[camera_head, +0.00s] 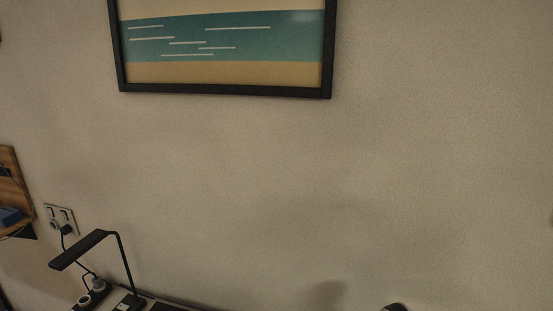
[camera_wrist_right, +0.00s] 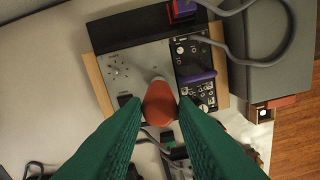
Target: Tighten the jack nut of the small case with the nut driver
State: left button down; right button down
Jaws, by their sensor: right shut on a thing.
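In the right wrist view, my right gripper (camera_wrist_right: 160,112) has green fingers shut on the orange-red handle of the nut driver (camera_wrist_right: 160,100). A black module strip (camera_wrist_right: 190,50) with jacks and knobs runs along the panel's right part. The handle hides the driver's tip, so I cannot tell whether it touches a jack nut. My left gripper is in neither view. The head view shows no case or driver.
A purple piece (camera_wrist_right: 198,77) lies across the module. In the head view, a black desk lamp (camera_head: 118,255) stands below a framed picture (camera_head: 225,90) on a bare wall (camera_head: 430,170).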

jog(key=shift+w+d+r+p, duration=0.1)
jog(key=shift+w+r+p, duration=0.15)
jog(key=shift+r, duration=0.4)
jog(key=shift+w+r+p, duration=0.2)
jog(key=shift+r+p, duration=0.05)
jog(key=shift+r, duration=0.35)
jog(key=shift+s+r, duration=0.15)
jog(key=shift+r, duration=0.05)
jog(key=shift+s+r+p, duration=0.35)
jog(key=shift+s+p, duration=0.1)
jog(key=shift+p, duration=0.05)
jog(key=shift+w+f, duration=0.2)
jog(key=shift+f, duration=0.1)
